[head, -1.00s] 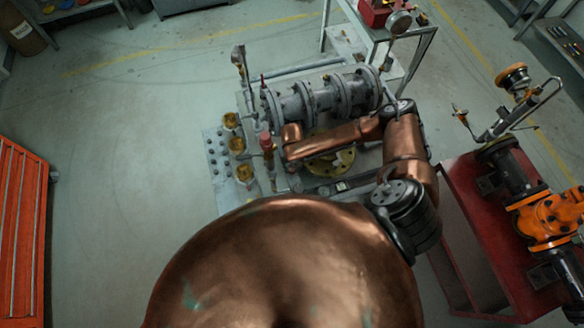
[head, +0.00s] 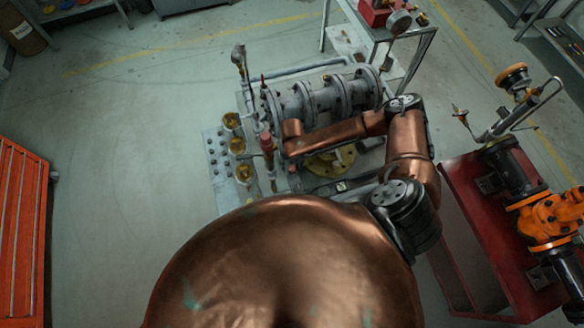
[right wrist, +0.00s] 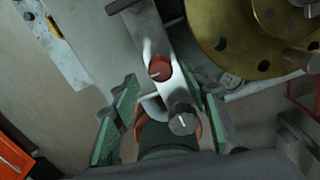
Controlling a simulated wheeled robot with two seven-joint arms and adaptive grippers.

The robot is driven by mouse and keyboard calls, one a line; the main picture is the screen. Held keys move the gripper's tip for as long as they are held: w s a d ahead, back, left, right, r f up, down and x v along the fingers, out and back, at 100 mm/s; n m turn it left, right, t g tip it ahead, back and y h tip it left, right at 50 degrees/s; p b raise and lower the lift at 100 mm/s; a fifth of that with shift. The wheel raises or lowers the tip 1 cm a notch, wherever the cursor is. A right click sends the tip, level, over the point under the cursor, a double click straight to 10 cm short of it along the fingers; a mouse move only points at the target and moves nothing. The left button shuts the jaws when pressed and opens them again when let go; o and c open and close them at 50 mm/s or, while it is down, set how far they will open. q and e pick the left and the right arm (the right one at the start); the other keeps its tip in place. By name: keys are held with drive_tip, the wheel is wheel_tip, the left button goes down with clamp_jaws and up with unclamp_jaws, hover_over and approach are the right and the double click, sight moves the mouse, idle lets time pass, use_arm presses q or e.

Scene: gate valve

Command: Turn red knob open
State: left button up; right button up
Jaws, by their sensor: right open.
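In the right wrist view a round red knob (right wrist: 160,70) with a white mark sits on a pale metal fitting. A grey knob (right wrist: 182,122) with a white mark is lower on the same fitting. My right gripper (right wrist: 166,92) is open, its green-padded fingers on either side of the fitting, with the red knob near the tips. I cannot tell whether they touch it. A reddish part behind the grey knob is partly hidden. In the head view a red-topped post (head: 266,142) stands beside my right wrist; the right fingers are not clear there. My left gripper is not in view.
A grey flanged pipe (head: 318,98) runs just behind my right forearm. A yellow flange (head: 326,165) lies below it. Several brass fittings (head: 238,146) stand at left on the grey plate. A red bench (head: 475,215) with an orange valve (head: 548,218) is at right.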

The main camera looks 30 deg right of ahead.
sight(292, 170)
wheel_tip(292, 170, up, 9)
idle(0.3)
drive_tip(key=shift+s+f, duration=0.1)
drive_tip(key=shift+f, duration=0.05)
idle(0.4)
